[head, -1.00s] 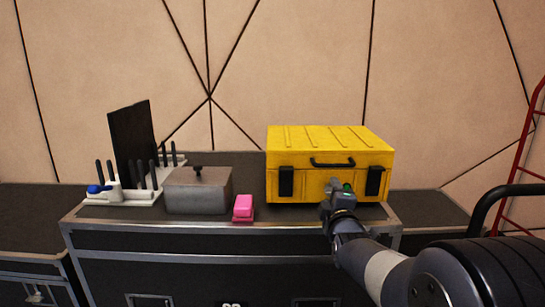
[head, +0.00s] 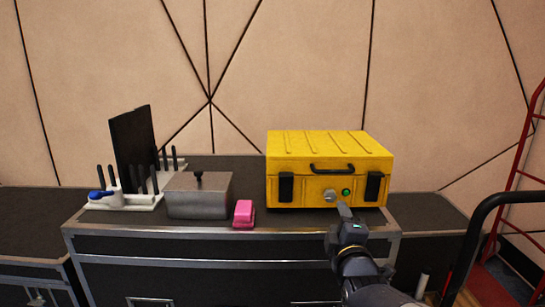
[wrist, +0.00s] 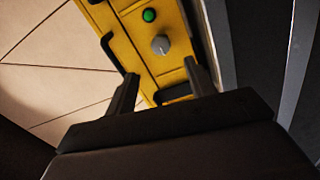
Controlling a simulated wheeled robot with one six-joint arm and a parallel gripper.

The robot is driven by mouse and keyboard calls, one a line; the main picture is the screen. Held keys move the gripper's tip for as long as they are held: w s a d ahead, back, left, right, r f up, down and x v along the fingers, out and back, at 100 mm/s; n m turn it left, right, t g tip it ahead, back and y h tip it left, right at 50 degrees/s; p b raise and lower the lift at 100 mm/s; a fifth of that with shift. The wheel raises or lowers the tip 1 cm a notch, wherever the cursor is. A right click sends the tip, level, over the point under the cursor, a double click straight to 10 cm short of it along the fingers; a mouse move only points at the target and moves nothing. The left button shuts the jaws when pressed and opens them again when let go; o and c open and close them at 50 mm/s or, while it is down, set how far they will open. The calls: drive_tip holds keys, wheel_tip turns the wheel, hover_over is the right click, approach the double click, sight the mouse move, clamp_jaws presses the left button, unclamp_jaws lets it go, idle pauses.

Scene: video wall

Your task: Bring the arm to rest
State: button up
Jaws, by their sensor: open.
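My gripper (head: 343,214) is in front of the yellow case, low near its front face and apart from it in the head view. In the wrist view my gripper (wrist: 160,90) has its two fingers spread with nothing between them. The yellow case (head: 328,145) stands shut on the black flight case, with a dark handle and two dark latches. A grey knob (head: 330,195) and a green button (head: 346,192) sit on its front. The wrist view shows the knob (wrist: 160,44) and the green button (wrist: 149,15) beyond the fingers.
The black flight case (head: 200,245) has metal edges. On it stand a grey lidded box (head: 199,197), a pink block (head: 244,213) and a white rack (head: 130,203) with dark-handled tools and a dark panel. A red ladder-like frame (head: 517,185) stands at the right.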

sight(331, 197)
drive_tip(key=w+b, duration=0.1)
drive_tip(key=w, duration=0.8)
drive_tip(key=shift+w+r+m, duration=0.15)
drive_tip(key=shift+w+m, duration=0.05)
drive_tip(key=shift+m, duration=0.1)
drive_tip(key=m+p, duration=0.3)
drive_tip(key=m, duration=0.2)
drive_tip(key=shift+s+r, duration=0.1)
drive_tip(key=m+p, duration=0.3)
drive_tip(key=m, duration=0.2)
drive_tip(key=shift+m+h, duration=0.3)
drive_tip(key=m+p, duration=0.4)
drive_tip(key=shift+r+m+g, duration=0.1)
drive_tip(key=shift+m+g, duration=0.2)
drive_tip(key=shift+m, duration=0.1)
drive_tip(key=m+p, duration=0.2)
drive_tip(key=shift+m+p, duration=0.3)
drive_tip(key=shift+p, duration=0.1)
drive_tip(key=shift+s, duration=0.65)
